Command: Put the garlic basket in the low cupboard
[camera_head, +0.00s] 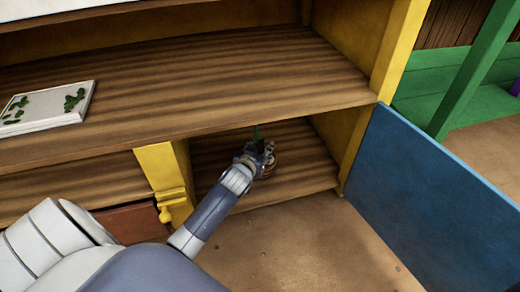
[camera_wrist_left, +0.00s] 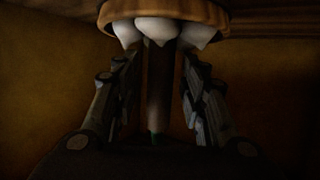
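The garlic basket (camera_head: 268,171), small and brown with white garlic bulbs, is inside the low cupboard (camera_head: 310,170) and appears to rest on its wooden floor. My left arm reaches in, and its gripper (camera_head: 260,152) is at the basket, partly hiding it. In the left wrist view the basket's rim (camera_wrist_left: 180,14) and white bulbs show at the top. A dark upright handle (camera_wrist_left: 158,90) stands between the two fingers of the left gripper (camera_wrist_left: 160,65). The fingers are apart, with a gap on each side of the handle. My right gripper is not in view.
The cupboard's blue door (camera_head: 435,190) stands open at the right. A yellow post (camera_head: 165,175) borders the opening at the left, close to my arm. A white board with green pieces (camera_head: 48,108) lies on the counter above. The ground before the opening is clear.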

